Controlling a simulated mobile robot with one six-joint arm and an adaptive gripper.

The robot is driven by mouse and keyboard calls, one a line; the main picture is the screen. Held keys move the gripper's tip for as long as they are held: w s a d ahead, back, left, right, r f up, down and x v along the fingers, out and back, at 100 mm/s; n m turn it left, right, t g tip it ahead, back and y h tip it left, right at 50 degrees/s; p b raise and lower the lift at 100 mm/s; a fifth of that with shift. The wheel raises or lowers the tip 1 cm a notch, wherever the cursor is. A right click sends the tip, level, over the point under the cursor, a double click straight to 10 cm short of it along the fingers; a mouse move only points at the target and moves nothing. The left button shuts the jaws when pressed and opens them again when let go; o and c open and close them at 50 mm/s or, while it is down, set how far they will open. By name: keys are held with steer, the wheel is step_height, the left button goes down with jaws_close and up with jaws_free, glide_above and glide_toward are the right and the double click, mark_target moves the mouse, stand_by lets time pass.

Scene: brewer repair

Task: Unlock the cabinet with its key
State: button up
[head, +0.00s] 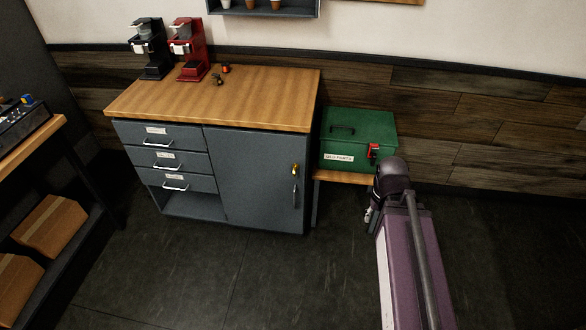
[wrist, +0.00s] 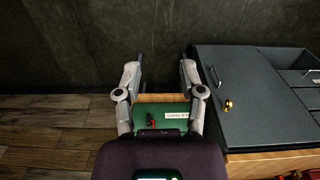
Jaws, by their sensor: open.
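The grey cabinet (head: 250,175) stands under a wooden top, with its door shut. A brass lock fitting (head: 295,169) sits on the door above a vertical handle (head: 294,195); the fitting also shows in the wrist view (wrist: 228,105). I cannot tell whether a key is in it. Small items (head: 217,79) lie on the worktop, too small to identify as a key. My gripper (wrist: 162,68) is open and empty, its fingers pointing at the dark floor beside the cabinet. In the head view it is mostly hidden behind my arm, in front of the green box.
A green box (head: 355,135) with a red latch (head: 374,151) and a label stands on a low wooden bench (head: 340,177) right of the cabinet. Black (head: 150,50) and red (head: 188,50) brewers stand on the worktop. A shelf with cardboard boxes (head: 50,225) is at left. The floor in front is clear.

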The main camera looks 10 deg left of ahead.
stand_by(0.3)
steer(key=w+f+n+t+h+b, duration=0.4)
steer(key=w+f+n+b, duration=0.2)
steer(key=w+f+b, duration=0.5)
steer(key=n+t+y+b, duration=0.3)
steer(key=n+t+b, duration=1.1)
steer(key=n+b, duration=1.8)
glide_toward(295, 169)
steer(key=s+f+m+b, duration=0.2)
steer(key=shift+r, duration=0.15)
steer(key=w, duration=1.3)
steer(key=shift+w+d, duration=0.25)
steer(key=shift+w, duration=0.1)
